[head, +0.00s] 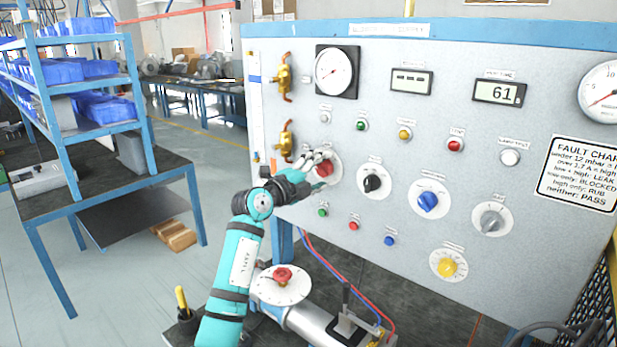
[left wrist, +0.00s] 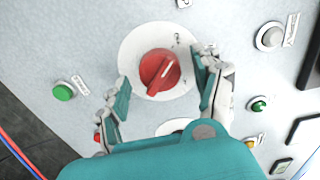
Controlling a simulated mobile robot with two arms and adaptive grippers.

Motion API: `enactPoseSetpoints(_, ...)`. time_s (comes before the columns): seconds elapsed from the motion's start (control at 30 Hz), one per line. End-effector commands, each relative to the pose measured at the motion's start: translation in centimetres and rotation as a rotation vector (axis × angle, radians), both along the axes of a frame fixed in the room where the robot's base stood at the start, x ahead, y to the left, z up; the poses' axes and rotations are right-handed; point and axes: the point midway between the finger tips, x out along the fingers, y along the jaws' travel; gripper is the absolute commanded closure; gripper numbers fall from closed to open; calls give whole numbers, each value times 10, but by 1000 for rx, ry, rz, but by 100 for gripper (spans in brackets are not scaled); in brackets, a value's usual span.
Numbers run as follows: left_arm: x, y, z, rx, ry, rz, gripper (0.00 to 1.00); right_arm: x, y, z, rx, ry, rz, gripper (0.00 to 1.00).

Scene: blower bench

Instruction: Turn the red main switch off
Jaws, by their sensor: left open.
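The red main switch (head: 324,168) is a red rotary knob on a white round plate at the left of the grey panel (head: 420,140). In the left wrist view the red knob (left wrist: 160,72) carries a pale pointer line and sits between my fingers. My left gripper (head: 314,163) is at the knob in the head view. In the left wrist view my left gripper (left wrist: 163,85) is open, one finger on each side of the plate, with gaps to the knob. The gripper partly hides the switch in the head view. My right gripper is not seen.
A black knob (head: 372,183), a blue knob (head: 428,201) and a grey knob (head: 490,221) are to the right on the panel. A green button (head: 323,212) is below the switch. Brass valves (head: 286,140) stand out at the left. A red-handled valve (head: 283,275) is below.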

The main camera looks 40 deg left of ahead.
Motion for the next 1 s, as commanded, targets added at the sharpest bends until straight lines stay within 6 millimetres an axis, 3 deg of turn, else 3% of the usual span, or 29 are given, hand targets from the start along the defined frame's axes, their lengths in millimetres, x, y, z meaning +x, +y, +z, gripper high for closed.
enactPoseSetpoints(0.53, -101, 9, -1, 0, 2, 1, 33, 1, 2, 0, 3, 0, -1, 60)
enactPoseSetpoints(0.7, -113, 10, -1, 0, 1, 2, 33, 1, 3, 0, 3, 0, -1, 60)
enactPoseSetpoints(1.0, -115, 10, -1, -1, 1, 1, 33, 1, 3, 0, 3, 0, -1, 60)
